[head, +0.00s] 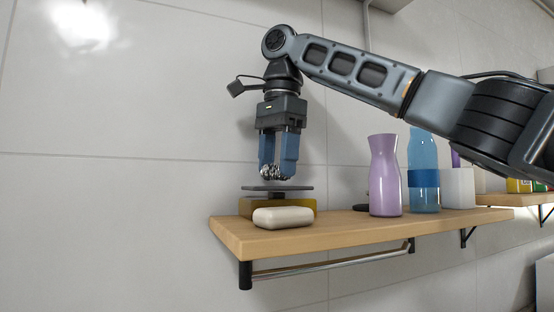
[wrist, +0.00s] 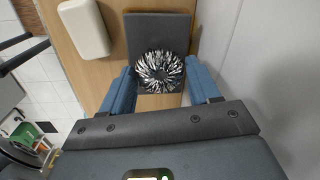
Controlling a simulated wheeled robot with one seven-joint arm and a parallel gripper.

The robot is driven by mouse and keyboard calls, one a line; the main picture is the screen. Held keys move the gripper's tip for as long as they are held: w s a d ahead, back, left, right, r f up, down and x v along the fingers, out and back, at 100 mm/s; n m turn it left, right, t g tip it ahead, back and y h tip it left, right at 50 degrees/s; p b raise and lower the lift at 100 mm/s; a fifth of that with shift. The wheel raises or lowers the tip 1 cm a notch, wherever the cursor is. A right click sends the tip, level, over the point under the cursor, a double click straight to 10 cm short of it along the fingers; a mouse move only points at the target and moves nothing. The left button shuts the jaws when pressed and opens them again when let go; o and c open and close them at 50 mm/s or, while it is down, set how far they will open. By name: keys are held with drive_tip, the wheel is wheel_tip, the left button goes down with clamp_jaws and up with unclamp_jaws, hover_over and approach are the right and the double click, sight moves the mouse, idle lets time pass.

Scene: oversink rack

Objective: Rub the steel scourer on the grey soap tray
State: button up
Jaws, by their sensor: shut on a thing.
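The steel scourer (wrist: 160,70) is a shiny ball of curled metal strands. My gripper (head: 277,172) points straight down with its blue fingers shut on the scourer, which shows between the fingertips in the head view (head: 278,173). The grey soap tray (head: 262,188) is a thin dark slab lying on a yellowish block (head: 290,206) near the left end of the wooden shelf. The scourer is right over the tray; I cannot tell whether it touches. In the wrist view the tray (wrist: 158,30) extends beyond the scourer, which hides part of it.
A cream soap-like bar (head: 283,217) lies in front of the block on the wooden shelf (head: 340,232). A purple bottle (head: 385,178), a blue bottle (head: 424,172) and a white container (head: 458,188) stand to the right. The tiled wall is close behind.

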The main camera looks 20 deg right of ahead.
sight(277, 165)
drive_tip(key=shift+f+b, duration=0.55)
drive_tip(key=shift+f, duration=0.5)
idle(0.9)
drive_tip(key=shift+r, duration=0.1)
idle(0.4)
drive_tip(key=shift+r+p, duration=0.65)
drive_tip(key=shift+r, duration=2.8)
